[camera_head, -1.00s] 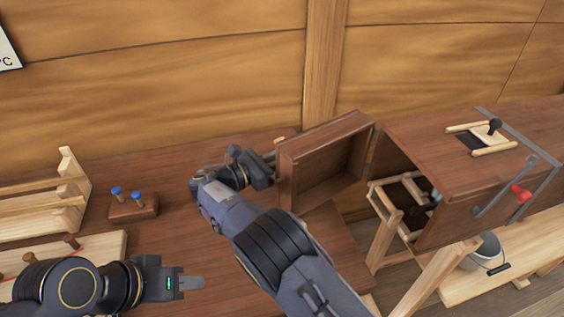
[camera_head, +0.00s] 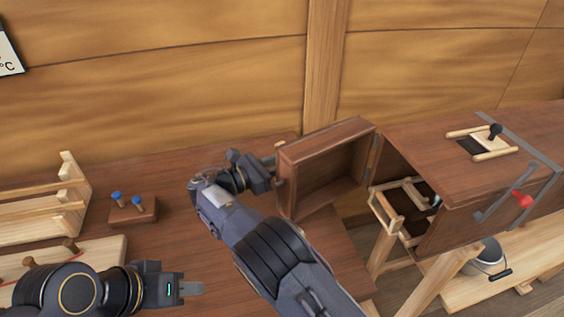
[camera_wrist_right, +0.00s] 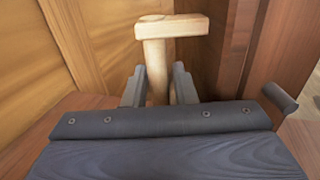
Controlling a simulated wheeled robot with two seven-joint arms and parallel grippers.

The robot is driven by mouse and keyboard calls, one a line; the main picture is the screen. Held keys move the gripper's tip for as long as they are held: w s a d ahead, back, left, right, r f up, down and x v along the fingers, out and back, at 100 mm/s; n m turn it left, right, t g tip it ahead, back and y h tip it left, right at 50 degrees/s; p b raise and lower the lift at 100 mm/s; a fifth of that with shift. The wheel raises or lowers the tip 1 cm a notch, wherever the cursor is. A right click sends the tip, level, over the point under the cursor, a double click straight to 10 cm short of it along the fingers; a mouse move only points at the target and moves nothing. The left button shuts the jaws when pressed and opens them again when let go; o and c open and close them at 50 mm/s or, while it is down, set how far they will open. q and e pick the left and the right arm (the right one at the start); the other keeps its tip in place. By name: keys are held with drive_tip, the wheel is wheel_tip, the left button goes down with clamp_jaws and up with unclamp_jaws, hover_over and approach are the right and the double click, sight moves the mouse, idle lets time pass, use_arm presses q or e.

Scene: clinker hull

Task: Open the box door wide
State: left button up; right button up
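The wooden box (camera_head: 450,155) stands at the right, its left opening uncovered. Its dark brown, tray-like door (camera_head: 327,172) is swung out to the left, with its hollow inner side facing me. My right gripper (camera_head: 268,168) is at the door's outer left side. In the right wrist view, a pale wooden T-shaped handle (camera_wrist_right: 157,70) has its post between the fingers of this gripper (camera_wrist_right: 158,88), with almost no gap on either side. My left gripper (camera_head: 190,288) is low at the left, away from the door, seen edge-on; its finger gap is hidden.
A block with two blue-topped pegs (camera_head: 133,210) and a pale wooden rack (camera_head: 45,210) stand on the brown bench at the left. A pale frame (camera_head: 392,215) shows at the box opening. A bucket (camera_head: 487,258) stands below the box. A plank wall closes the back.

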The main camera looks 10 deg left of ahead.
drive_tip(key=b+v, duration=0.1)
drive_tip(key=v, duration=0.6)
drive_tip(key=shift+s+a, duration=0.1)
